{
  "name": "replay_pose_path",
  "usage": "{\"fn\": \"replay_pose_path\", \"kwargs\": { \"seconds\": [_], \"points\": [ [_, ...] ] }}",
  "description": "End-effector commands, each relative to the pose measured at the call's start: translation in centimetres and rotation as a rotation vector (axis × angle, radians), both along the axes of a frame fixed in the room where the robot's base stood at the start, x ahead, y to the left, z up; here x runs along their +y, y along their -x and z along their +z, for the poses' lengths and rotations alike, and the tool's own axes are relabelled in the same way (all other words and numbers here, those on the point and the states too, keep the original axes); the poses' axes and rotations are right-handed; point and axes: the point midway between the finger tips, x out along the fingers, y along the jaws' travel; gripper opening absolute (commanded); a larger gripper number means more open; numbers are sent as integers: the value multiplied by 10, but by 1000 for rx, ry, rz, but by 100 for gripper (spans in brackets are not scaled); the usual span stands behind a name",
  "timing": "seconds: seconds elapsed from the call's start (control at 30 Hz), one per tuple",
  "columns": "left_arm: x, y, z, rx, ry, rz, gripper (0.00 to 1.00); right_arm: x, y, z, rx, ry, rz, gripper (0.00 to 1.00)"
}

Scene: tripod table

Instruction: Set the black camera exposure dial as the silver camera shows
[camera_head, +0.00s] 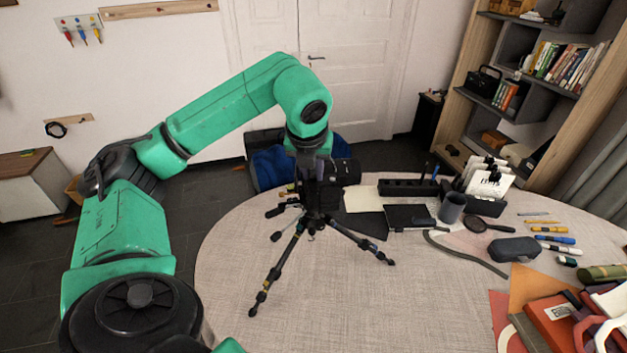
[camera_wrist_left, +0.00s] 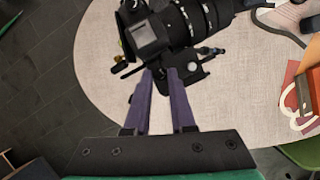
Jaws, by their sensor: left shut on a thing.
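A black camera with a long lens (camera_head: 345,172) sits on a small black tripod (camera_head: 275,275) on the round table. It also shows from above in the left wrist view (camera_wrist_left: 190,18), with a small grey screen on its body. My left gripper (camera_head: 308,188) reaches down at the camera. In the left wrist view its two purple fingers (camera_wrist_left: 160,72) are shut on a small dark part at the camera's lower edge; I cannot tell which part. The exposure dial cannot be made out. I see no silver camera. My right gripper is out of view.
The round table (camera_head: 350,310) is clear at the front. Behind and right are a black notebook (camera_head: 408,217), a grey cup (camera_head: 452,208), a magnifier (camera_head: 475,223), a dark case (camera_head: 515,248) and several pens. Books (camera_head: 560,320) lie at the right edge. A blue chair (camera_head: 270,165) stands behind.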

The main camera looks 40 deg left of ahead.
Motion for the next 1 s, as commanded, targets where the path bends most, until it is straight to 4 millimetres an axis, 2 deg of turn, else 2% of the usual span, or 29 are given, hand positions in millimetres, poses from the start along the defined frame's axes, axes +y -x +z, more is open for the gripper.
{"fn": "replay_pose_path", "kwargs": {
  "seconds": [0.03,0.1,0.4,1.0],
  "points": [
    [1,0,-6,-1,0,-38,0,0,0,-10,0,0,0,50],
    [2,1,-5,1,0,-105,0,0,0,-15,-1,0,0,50],
    [4,1,-3,3,2,-390,0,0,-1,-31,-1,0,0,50],
    [9,1,0,7,4,-887,0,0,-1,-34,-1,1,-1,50]
  ]
}}
